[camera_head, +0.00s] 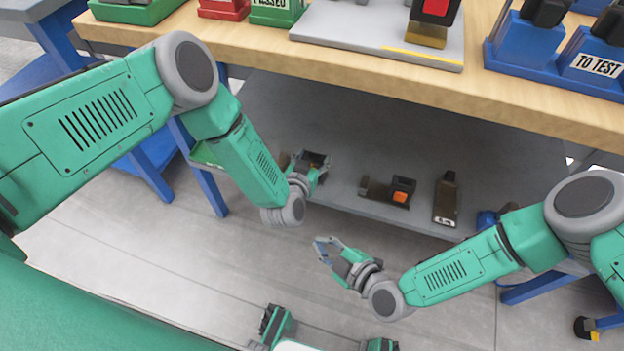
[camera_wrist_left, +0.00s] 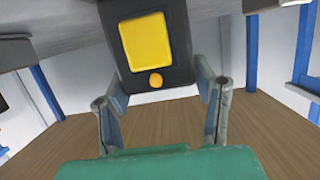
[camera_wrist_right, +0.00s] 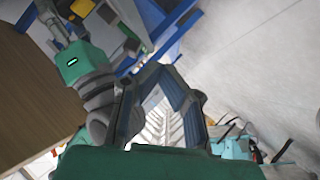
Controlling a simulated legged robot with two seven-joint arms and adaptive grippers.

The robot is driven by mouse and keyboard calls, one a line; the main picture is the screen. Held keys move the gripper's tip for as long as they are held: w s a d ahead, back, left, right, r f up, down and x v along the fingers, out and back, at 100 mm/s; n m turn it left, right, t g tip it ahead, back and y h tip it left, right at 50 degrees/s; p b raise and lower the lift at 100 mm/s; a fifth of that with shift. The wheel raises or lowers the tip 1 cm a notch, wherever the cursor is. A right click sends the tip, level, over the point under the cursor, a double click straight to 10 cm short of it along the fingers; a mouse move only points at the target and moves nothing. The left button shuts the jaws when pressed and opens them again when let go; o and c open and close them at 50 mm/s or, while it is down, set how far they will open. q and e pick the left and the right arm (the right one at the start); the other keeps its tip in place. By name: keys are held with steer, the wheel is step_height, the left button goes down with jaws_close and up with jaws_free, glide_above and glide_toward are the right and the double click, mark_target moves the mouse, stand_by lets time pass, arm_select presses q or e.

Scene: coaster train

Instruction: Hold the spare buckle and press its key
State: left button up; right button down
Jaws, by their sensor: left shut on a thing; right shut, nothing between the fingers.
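My left gripper (camera_head: 318,166) is shut on the spare buckle (camera_wrist_left: 180,73), a black block with a yellow panel and a round orange spot below it, seen in the left wrist view. In the head view the held buckle is small, dark and partly hidden by the fingers, with a bit of orange showing. My right gripper (camera_head: 324,249) is shut and empty, below the left one and apart from the buckle. In the right wrist view the right fingers (camera_wrist_right: 160,72) meet at their tips. The left gripper and a yellow patch appear at the upper left there.
A grey lower shelf (camera_head: 300,110) holds a dark piece with an orange key (camera_head: 402,190) and another dark piece (camera_head: 446,200). Above is the wooden bench (camera_head: 240,48) with a grey board (camera_head: 375,38), a red-keyed buckle (camera_head: 436,10) and blue TO TEST bins (camera_head: 590,68). Floor below is open.

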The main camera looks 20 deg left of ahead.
arm_select(q)
steer(key=shift+s+f, duration=0.2)
steer(key=shift+f, duration=0.05)
steer(key=shift+a, duration=0.1)
arm_select(e)
steer(key=w+n+t+y, duration=0.1)
steer(key=w+n+t, duration=0.5)
steer(key=w, duration=0.3)
steer(key=shift+a+r+n, duration=0.15)
steer(key=shift+n, duration=0.65)
steer(key=x, duration=0.9)
steer(key=shift+w+a, duration=0.2)
steer(key=shift+a, duration=0.1)
steer(key=shift+w, duration=0.1)
steer(key=shift+a, duration=0.1)
